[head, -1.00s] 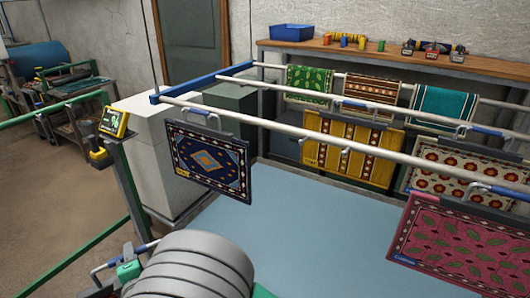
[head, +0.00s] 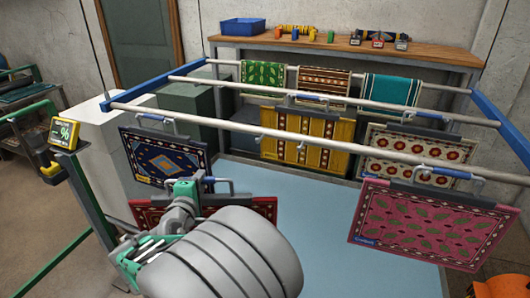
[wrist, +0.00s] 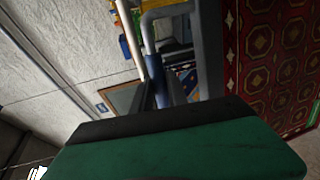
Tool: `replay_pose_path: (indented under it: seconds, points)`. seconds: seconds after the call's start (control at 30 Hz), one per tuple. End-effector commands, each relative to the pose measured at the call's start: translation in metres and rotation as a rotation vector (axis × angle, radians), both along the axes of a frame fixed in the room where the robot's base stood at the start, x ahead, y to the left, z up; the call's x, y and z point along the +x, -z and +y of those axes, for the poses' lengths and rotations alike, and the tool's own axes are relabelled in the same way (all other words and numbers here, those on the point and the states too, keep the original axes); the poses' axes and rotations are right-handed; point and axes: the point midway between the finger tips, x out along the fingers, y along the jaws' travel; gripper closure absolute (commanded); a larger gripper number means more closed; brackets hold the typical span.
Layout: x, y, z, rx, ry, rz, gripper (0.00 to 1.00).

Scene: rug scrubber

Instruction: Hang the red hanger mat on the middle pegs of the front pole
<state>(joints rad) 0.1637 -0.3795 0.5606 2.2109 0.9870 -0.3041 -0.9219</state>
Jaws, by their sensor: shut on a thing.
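The red hanger mat (head: 263,208) hangs below its dark hanger bar, mostly hidden behind my arm in the head view. Its patterned face also shows at the right of the wrist view (wrist: 280,60). My gripper (head: 188,190) is shut on the hanger near its hook (head: 222,182). The front pole (head: 290,141) is white and runs across above the mat; the hook is below the pole in the picture and looks apart from it. The middle stretch of the pole is bare. I cannot make out pegs there.
A blue mat (head: 165,160) hangs at the front pole's left and a pink mat (head: 430,220) at its right. A yellow mat (head: 305,138) and a cream mat (head: 415,155) hang behind. A display post (head: 62,132) stands at left. The pale-blue floor (head: 310,205) is clear.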

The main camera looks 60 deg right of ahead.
Motion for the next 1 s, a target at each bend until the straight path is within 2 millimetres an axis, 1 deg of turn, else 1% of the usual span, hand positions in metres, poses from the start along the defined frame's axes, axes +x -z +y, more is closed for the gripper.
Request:
replay_pose_path:
  seconds: [0.03,0.2,0.4,0.5,0.6,0.7,0.87,1.0]
  points:
    - [-0.015,-0.014,-0.017,-0.002,0.051,-0.009,1.0]
    - [-0.061,-0.037,-0.058,0.001,0.183,-0.007,1.0]
    - [-0.109,-0.058,-0.089,0.006,0.306,-0.007,1.0]
    - [-0.127,-0.066,-0.099,0.007,0.349,-0.005,1.0]
    - [-0.14,-0.071,-0.105,0.01,0.38,-0.006,1.0]
    - [-0.148,-0.073,-0.108,0.01,0.397,-0.004,1.0]
    - [-0.149,-0.074,-0.113,0.011,0.403,-0.003,1.0]
    - [-0.148,-0.074,-0.121,0.01,0.404,-0.004,1.0]
